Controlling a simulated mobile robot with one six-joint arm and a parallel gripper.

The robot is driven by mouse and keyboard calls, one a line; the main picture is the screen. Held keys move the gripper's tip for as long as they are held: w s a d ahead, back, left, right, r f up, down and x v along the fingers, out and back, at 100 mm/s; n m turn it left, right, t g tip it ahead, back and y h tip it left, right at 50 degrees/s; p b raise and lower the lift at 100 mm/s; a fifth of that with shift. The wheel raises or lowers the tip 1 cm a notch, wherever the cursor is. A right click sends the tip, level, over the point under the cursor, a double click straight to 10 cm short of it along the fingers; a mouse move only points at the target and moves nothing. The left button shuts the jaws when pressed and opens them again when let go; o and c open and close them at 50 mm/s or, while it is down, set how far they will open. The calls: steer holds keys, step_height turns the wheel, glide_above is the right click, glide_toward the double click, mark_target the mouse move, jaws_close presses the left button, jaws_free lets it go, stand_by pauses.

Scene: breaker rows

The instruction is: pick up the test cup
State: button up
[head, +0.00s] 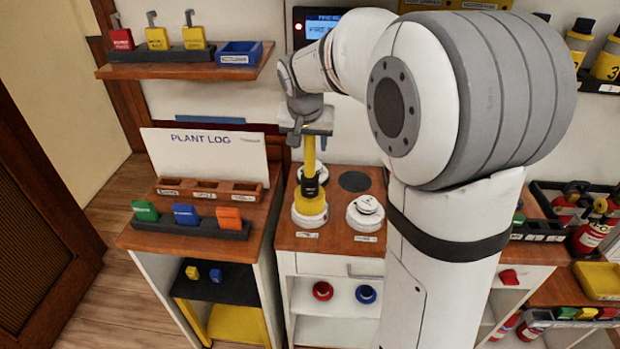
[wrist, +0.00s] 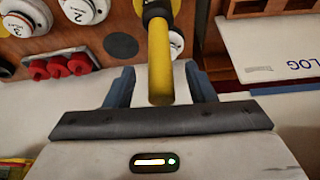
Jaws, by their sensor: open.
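The test cup (head: 311,204) appears to be the yellow cup with a black collar and upright yellow handle, standing over a white round detector on the wooden counter. Its handle (head: 309,158) rises to my gripper (head: 307,127), which is above the cup. In the wrist view, the yellow handle (wrist: 160,60) lies between the two blue-grey fingers of my open gripper (wrist: 160,86), with gaps on both sides. The cup is mostly hidden behind the handle and collar in that view.
Another white detector (head: 366,213) stands just right of the cup, and a dark round disc (head: 354,181) lies behind it. A shelf (head: 188,69) with padlocks is at the upper left. A Plant Log board (head: 207,157) stands left of the cup.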

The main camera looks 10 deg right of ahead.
mark_target(310, 149)
steer(key=x, duration=0.3)
steer(key=shift+w+f, duration=0.1)
steer(key=shift+f, duration=0.15)
jaws_close()
steer(key=shift+r, duration=0.1)
stand_by(0.4)
